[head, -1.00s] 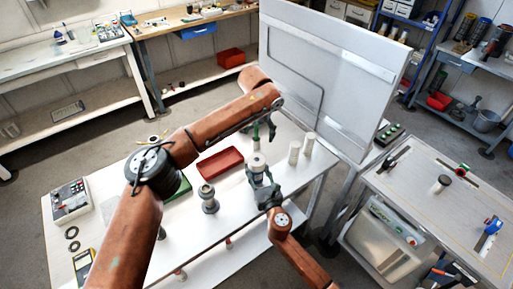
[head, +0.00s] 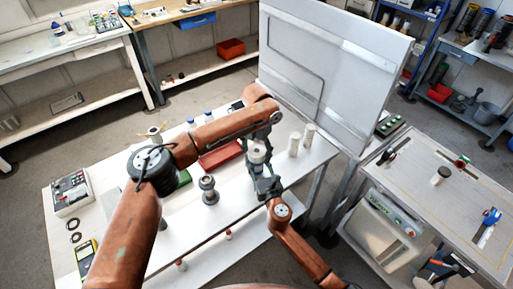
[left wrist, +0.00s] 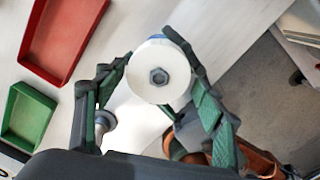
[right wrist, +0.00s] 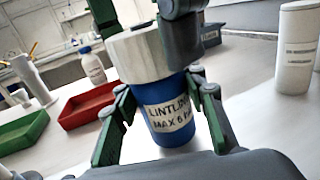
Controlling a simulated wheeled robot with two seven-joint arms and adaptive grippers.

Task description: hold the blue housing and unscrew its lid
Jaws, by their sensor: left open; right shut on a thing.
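The blue housing (right wrist: 172,108) is upright, with a label on its side and a white lid (right wrist: 138,55) on top. In the head view the lid (head: 258,154) shows near the table's right end. My right gripper (right wrist: 160,118) is shut on the housing's body, one finger on each side. My left gripper (left wrist: 148,50) is open above the lid. In the left wrist view the round lid (left wrist: 150,87) with its hex nut lies between the fingers, which look apart from it at the left. Whether the housing's base touches the table is unclear.
A red tray (head: 222,158) and a green tray (right wrist: 22,133) lie behind the housing. A grey flanged fitting (head: 209,191) stands left of it, two white cylinders (head: 294,144) (head: 308,134) right of it. A tall grey panel (head: 335,70) stands behind the table's right end.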

